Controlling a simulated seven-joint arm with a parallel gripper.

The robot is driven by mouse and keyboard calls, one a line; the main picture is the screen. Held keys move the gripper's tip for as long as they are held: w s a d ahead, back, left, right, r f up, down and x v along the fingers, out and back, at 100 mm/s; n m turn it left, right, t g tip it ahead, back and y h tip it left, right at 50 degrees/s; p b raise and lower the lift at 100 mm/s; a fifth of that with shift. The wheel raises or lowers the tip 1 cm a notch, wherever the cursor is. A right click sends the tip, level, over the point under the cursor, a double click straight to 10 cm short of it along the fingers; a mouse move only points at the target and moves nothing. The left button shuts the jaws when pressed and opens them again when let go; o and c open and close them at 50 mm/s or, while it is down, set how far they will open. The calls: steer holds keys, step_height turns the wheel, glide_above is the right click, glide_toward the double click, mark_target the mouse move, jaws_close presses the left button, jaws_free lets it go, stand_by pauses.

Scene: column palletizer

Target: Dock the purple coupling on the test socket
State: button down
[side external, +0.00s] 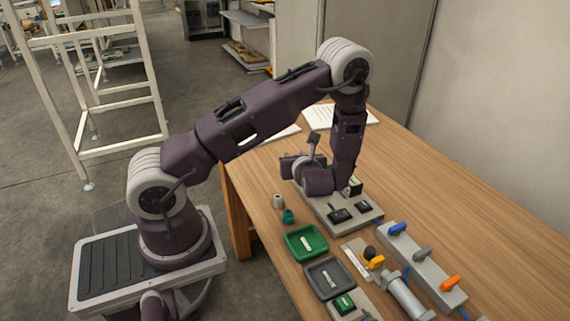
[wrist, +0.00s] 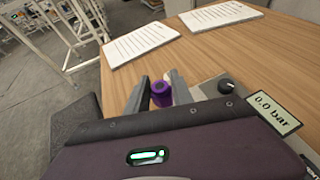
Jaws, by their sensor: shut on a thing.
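The purple coupling (wrist: 161,96) stands between the two fingers of my gripper (wrist: 160,86) in the wrist view. My gripper is shut on it. In the side external view my wrist hides the fingers and the coupling, at the far left end of a grey test station (side external: 332,215). The station also shows in the wrist view as a grey edge with a black knob (wrist: 226,87) and a display (wrist: 273,113) reading 0.0 bar. I cannot make out the test socket in either view, nor whether the coupling touches it.
A small pale cylinder (side external: 278,201) and a green coupling (side external: 288,217) stand near the table's left edge. Closer are a green tray (side external: 291,251), a grey tray (side external: 315,284) and a valve block (side external: 422,267) with coloured levers. Papers (wrist: 145,42) lie beyond; the right tabletop is clear.

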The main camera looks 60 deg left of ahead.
steer(key=w+d, duration=0.3)
steer(key=w+d+f, duration=0.1)
steer(key=w+d, duration=0.1)
steer(key=shift+w+d, duration=0.1)
steer(key=shift+w, duration=0.05)
steer(key=shift+f, duration=2.55)
steer(key=shift+f, duration=0.5)
steer(key=c, duration=1.4)
jaws_free()
steer(key=shift+v, duration=5.5)
steer(key=shift+f, duration=0.1)
